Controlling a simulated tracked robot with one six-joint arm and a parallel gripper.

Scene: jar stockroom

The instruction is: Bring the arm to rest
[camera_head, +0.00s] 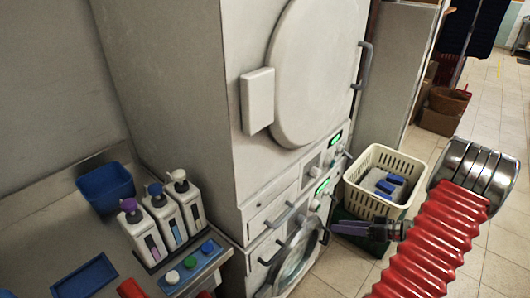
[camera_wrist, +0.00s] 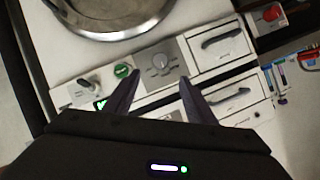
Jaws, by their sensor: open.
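My gripper (camera_head: 336,229) shows in the head view in front of the lower machine, at the front left of the cream basket. Its fingers point left toward the machine's front. In the wrist view my gripper (camera_wrist: 160,82) has its two dark fingers spread apart, with nothing held between them. Beyond the fingertips lies the panel (camera_wrist: 160,62) with a round knob and a green button. My red ribbed arm reaches in from the lower right of the head view.
The stacked white machines (camera_head: 190,100) fill the middle. A cream basket (camera_head: 353,200) holding blue and grey things stands on the right. A counter at left carries a blue bin (camera_head: 105,188), several dispensers and a blue tray (camera_head: 86,277). Tiled floor (camera_head: 487,110) is open at right.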

